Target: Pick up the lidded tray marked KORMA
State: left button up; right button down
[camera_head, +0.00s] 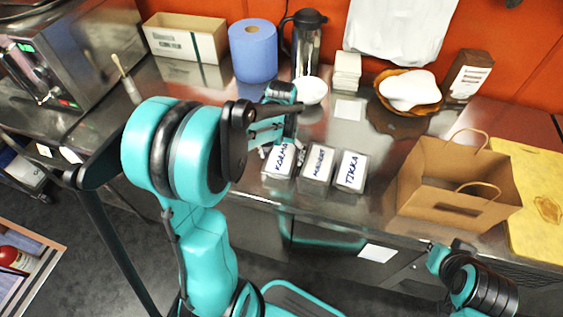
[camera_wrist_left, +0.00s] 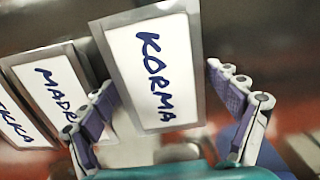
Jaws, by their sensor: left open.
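The KORMA tray (camera_head: 278,164) is a small metal container with a white lid and blue handwriting. It stands on the steel counter at the left end of a row of three. My left gripper (camera_head: 279,150) is at this tray, partly hidden behind my arm in the head view. In the left wrist view, the KORMA tray (camera_wrist_left: 155,70) shows between the two spread fingers of my left gripper (camera_wrist_left: 160,84). Gaps show beside the label; contact is not clear. My right gripper (camera_head: 436,257) is low at the right, its fingers not clear.
The MADRAS tray (camera_head: 318,164) stands close beside KORMA, then the TIKKA tray (camera_head: 351,171). A paper bag (camera_head: 455,185) stands to the right. Behind are a white bowl (camera_head: 311,91), a flask (camera_head: 306,45), a blue roll (camera_head: 253,52) and a basket (camera_head: 408,92).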

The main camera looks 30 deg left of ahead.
pick_arm(q)
jog(key=shift+r, duration=0.1)
jog(key=shift+c, duration=0.2)
jog(key=c, duration=1.2)
jog(key=shift+r, duration=0.1)
jog(key=shift+c, duration=0.2)
